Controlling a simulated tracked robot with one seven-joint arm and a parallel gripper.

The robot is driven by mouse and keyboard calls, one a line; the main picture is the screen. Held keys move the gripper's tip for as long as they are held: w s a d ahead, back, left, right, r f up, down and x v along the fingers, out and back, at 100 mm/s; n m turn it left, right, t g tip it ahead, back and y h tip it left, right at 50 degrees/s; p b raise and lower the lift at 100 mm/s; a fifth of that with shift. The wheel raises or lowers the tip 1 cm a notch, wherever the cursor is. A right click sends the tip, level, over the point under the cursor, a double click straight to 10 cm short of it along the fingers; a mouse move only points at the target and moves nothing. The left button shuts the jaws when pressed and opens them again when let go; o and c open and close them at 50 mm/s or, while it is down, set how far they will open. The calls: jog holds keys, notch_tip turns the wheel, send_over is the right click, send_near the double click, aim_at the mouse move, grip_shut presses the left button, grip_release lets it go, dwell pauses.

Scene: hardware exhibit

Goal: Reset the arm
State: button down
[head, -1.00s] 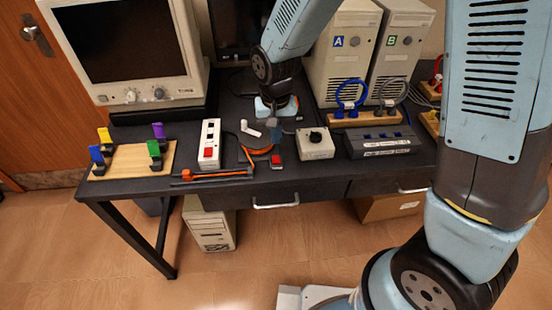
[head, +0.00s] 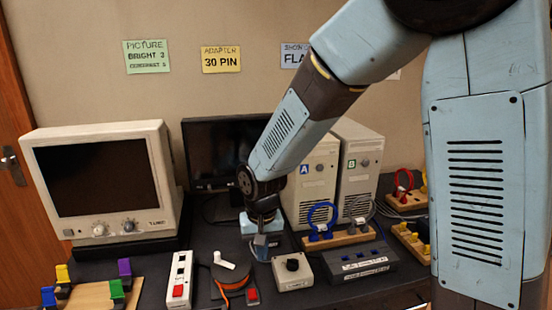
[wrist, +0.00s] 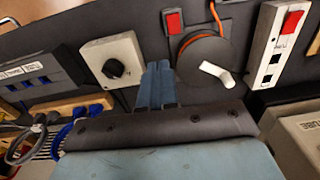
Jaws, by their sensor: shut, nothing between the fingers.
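My gripper (head: 262,246) is at the end of my light-blue arm, which reaches down over the black desk (head: 215,238). In the wrist view my gripper's blue fingers (wrist: 156,86) are together, with nothing between them. They point between a grey box with a black knob (wrist: 113,60) and a dark reel (wrist: 207,60) with orange cable and a white handle. In the head view the knob box (head: 293,271) is to the right of my gripper and the reel (head: 232,277) to its left. Whether the fingers touch the desk cannot be told.
A CRT monitor (head: 103,180) and a dark flat screen (head: 222,140) stand behind. Two beige towers (head: 312,185) stand right of my arm. A white switch strip (head: 180,280), a board with coloured clips (head: 95,293) and a dark port box (head: 358,264) crowd the desk.

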jog(key=s+d+r+m+t, duration=0.1)
jog(key=s+d+r+t, duration=0.1)
jog(key=d+r, duration=0.8)
jog(key=s+d+r+m+t, duration=0.1)
jog(key=s+d+r+t, duration=0.15)
jog(key=d+r, duration=0.8)
jog(key=s+d+r, duration=0.1)
jog(key=s+d, duration=0.6)
jog(key=shift+s+r+t, duration=0.2)
jog(key=shift+t, duration=0.15)
